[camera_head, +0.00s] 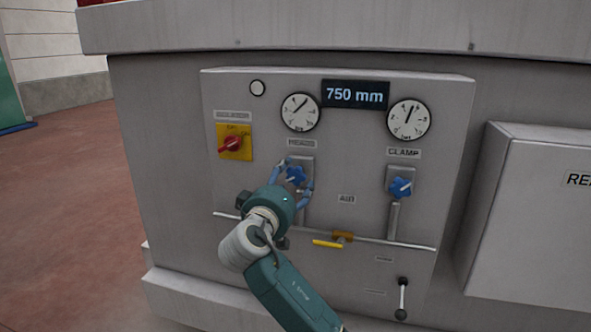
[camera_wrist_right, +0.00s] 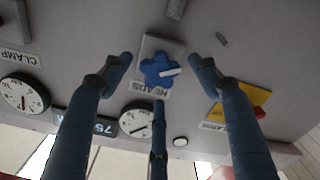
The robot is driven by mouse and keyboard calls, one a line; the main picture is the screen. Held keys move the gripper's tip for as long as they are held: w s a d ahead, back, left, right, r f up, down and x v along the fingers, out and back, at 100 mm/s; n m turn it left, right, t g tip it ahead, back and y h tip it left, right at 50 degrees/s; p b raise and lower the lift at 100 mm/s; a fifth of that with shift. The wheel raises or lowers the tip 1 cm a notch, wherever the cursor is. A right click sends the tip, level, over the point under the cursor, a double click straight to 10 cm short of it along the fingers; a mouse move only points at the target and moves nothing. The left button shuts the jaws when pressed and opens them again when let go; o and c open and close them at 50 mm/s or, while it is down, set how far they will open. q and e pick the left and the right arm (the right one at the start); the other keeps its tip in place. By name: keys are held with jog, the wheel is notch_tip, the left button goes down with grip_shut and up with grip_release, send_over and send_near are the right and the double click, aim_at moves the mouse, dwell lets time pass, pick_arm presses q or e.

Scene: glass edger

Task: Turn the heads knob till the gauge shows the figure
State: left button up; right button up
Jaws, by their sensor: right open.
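The blue heads knob (camera_head: 296,175) sits on the panel below the HEADS label and the left gauge (camera_head: 299,112). In the right wrist view the knob (camera_wrist_right: 162,71) has a white pointer line and shows between my fingers. My right gripper (camera_head: 293,181) is open, its fingers around the knob with gaps on both sides. In the wrist view its fingers (camera_wrist_right: 160,75) stand apart; I cannot tell whether any finger touches the knob. The heads gauge (camera_wrist_right: 136,120) also shows there, partly behind a finger. A display (camera_head: 355,95) reads 750 mm. My left gripper is not in view.
A clamp gauge (camera_head: 409,119) and blue clamp knob (camera_head: 401,187) are on the right of the panel. A red switch on a yellow plate (camera_head: 234,143) is at left. A yellow valve handle (camera_head: 329,243) and a black lever (camera_head: 402,298) are lower down. A grey box (camera_head: 530,215) juts out at right.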

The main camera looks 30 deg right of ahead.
aim_at(294, 177)
jog(key=shift+p+x, duration=0.5)
jog(key=shift+x, duration=1.4)
jog(key=c, duration=1.2)
